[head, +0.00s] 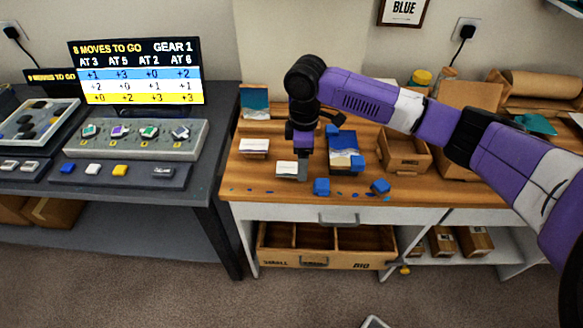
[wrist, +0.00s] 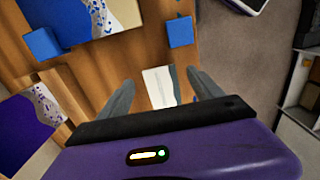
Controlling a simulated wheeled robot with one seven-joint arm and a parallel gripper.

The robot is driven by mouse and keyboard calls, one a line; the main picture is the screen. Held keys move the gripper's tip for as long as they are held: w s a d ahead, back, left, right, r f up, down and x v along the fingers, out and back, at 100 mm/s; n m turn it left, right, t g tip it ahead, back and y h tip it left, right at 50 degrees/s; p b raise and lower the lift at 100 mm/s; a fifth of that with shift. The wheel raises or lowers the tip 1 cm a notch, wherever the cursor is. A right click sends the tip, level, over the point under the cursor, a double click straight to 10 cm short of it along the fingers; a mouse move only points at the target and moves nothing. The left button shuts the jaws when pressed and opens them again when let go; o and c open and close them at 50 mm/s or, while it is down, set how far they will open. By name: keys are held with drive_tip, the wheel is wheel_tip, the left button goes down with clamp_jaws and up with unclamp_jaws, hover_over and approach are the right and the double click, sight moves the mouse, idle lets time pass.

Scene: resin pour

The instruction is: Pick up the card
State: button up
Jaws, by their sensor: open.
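A small white card (head: 286,168) lies or stands near the front of the wooden bench; its exact tilt is unclear. Another white card-like piece (head: 255,146) is behind it to the left, on a small base. My gripper (head: 303,172) points down close to the right of the front card. In the wrist view my gripper (wrist: 160,76) is open, with a white piece (wrist: 158,84) showing between its fingers. It appears to be the front card. No grip on it is visible, and its near end is hidden by the gripper body.
Blue blocks (head: 321,187) and (head: 380,186) lie near the bench's front edge, with small blue bits around. A blue-and-white piece (head: 343,145) stands right of my gripper. An open wooden tray (head: 404,150) is farther right. A divided drawer (head: 325,262) is open below.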

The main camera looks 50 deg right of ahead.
drive_tip(key=shift+f, duration=0.7)
drive_tip(key=shift+f, duration=0.25)
drive_tip(key=c, duration=1)
